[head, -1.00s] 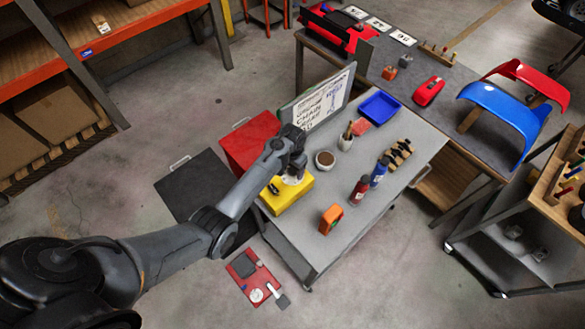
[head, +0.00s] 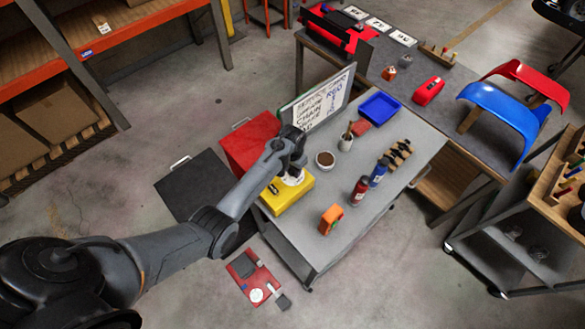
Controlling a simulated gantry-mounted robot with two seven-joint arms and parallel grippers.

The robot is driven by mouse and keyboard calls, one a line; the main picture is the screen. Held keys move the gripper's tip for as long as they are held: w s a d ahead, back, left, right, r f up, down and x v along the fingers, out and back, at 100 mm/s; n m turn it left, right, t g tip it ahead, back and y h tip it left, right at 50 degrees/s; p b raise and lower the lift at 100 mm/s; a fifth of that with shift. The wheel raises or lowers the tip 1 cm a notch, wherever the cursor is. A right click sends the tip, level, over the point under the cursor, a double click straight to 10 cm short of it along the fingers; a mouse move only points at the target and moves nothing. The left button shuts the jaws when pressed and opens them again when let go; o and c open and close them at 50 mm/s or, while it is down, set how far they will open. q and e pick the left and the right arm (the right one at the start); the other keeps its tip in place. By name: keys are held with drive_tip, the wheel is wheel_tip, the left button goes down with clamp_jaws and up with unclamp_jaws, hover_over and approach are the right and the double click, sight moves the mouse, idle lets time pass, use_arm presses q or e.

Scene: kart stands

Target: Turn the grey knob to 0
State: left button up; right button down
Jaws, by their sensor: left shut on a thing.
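A yellow box (head: 287,198) sits at the left end of the grey table. A pale grey knob (head: 292,179) shows on top of it, partly covered from above by my left gripper (head: 292,170). My left gripper reaches in from the left, points down and is shut on the knob. The knob's marks and pointer are too small and too hidden to read. My right gripper is not in the head view.
A red box (head: 250,142) and a whiteboard (head: 318,102) stand close behind my left gripper. A brown-filled bowl (head: 325,159), an orange device (head: 331,218), and red and blue bottles (head: 360,189) stand to the right on the grey table (head: 405,125).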

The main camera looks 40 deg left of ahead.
use_arm(q)
drive_tip(key=n+p, duration=0.2)
drive_tip(key=n, duration=0.1)
drive_tip(key=shift+r, duration=0.15)
drive_tip(key=n+p, duration=0.1)
drive_tip(key=n, duration=0.3)
drive_tip(key=n+p, duration=0.1)
drive_tip(key=n, duration=0.3)
drive_tip(key=shift+n, duration=2.1)
drive_tip(key=o, duration=1.1)
drive_tip(key=shift+c, duration=0.2)
